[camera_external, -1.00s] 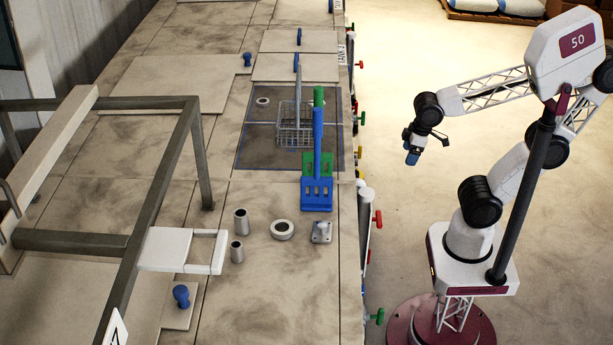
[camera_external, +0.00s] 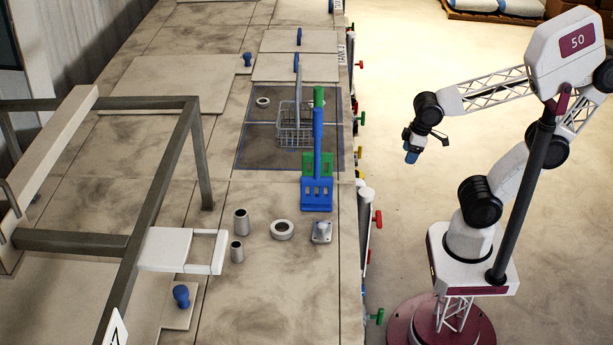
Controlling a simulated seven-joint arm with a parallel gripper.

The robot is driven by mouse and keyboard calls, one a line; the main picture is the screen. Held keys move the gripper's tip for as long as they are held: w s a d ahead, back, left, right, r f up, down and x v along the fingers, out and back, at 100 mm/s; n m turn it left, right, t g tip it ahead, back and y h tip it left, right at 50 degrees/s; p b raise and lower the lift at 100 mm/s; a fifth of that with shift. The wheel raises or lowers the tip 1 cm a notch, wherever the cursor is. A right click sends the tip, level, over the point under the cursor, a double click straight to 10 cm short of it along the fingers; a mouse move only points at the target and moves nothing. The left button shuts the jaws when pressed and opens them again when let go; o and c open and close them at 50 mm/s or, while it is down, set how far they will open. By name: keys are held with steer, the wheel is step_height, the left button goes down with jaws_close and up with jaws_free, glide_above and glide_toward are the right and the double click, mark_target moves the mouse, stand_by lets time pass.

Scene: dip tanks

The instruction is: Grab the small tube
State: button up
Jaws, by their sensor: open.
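Two grey tubes stand upright on the tank-top surface at the lower middle. The small tube (camera_external: 237,252) is the shorter one, just in front of the larger tube (camera_external: 241,222). My gripper (camera_external: 411,157) hangs in the air over the floor, to the right of the tanks and well apart from both tubes. It is open, and nothing shows in it. Its blue tip points down; the fingers are small in this view.
A grey ring (camera_external: 282,230) and a small metal block (camera_external: 321,232) lie right of the tubes. Blue (camera_external: 317,193) and green racks with upright handles and a wire basket (camera_external: 294,130) stand behind. A white frame (camera_external: 180,249) and grey metal rails (camera_external: 190,150) are on the left.

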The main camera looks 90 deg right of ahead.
steer(key=w+a+r+n+t+h, duration=0.2)
steer(key=w+r+n, duration=0.3)
steer(key=w+r, duration=0.6)
steer(key=w+a+r+n+t+h, duration=0.2)
steer(key=w+r+n, duration=0.3)
steer(key=w+r, duration=0.5)
steer(key=w+a+r+n+t+h, duration=0.2)
steer(key=w+r+n, duration=0.3)
steer(key=w+r, duration=0.6)
steer(key=shift+w+a+r+t, duration=0.15)
steer(key=shift+r+t, duration=0.25)
steer(key=shift+r, duration=0.65)
steer(key=shift+w+d+r+t, duration=0.15)
steer(key=shift+r+t, duration=0.25)
steer(key=shift+r, duration=0.65)
steer(key=w+a+f+n+t+y, duration=0.2)
steer(key=w+a+n, duration=0.2)
steer(key=w+a, duration=0.85)
steer(key=n+t+y, duration=0.1)
steer(key=n+y, duration=0.1)
steer(key=n, duration=1.3)
glide_toward(237, 251)
steer(key=shift+w+d+f, duration=0.35)
steer(key=shift+w+d, duration=0.1)
steer(key=shift+w, duration=0.15)
steer(key=shift+w+d+f, duration=0.35)
steer(key=shift+w+d, duration=0.1)
steer(key=shift+w, duration=0.2)
